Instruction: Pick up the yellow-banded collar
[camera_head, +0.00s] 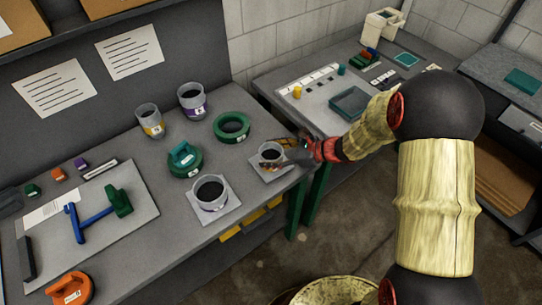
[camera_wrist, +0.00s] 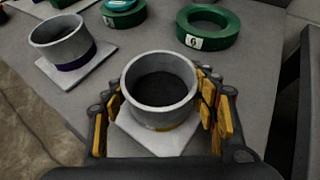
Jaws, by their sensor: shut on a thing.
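A grey collar (camera_wrist: 160,92) with a dark round opening stands upright between my gripper's fingers (camera_wrist: 164,112) in the wrist view. A bit of yellow band shows low on its near side. My gripper is shut on it from both sides. A pale square pad (camera_wrist: 145,141) is under it; I cannot tell whether the collar touches the pad. In the head view the held collar (camera_head: 271,152) is at the bench's right end, with my gripper (camera_head: 276,161) around it. Another grey collar (camera_head: 150,119) with a yellow band and tag stands at the back.
A purple-banded collar (camera_head: 209,192) is on a pad to the left, and a purple-tagged one (camera_head: 192,100) stands at the back. A green ring (camera_head: 232,139) and a green round piece (camera_head: 184,172) lie close by. A side bench (camera_head: 290,84) holds a grey tray (camera_head: 349,115).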

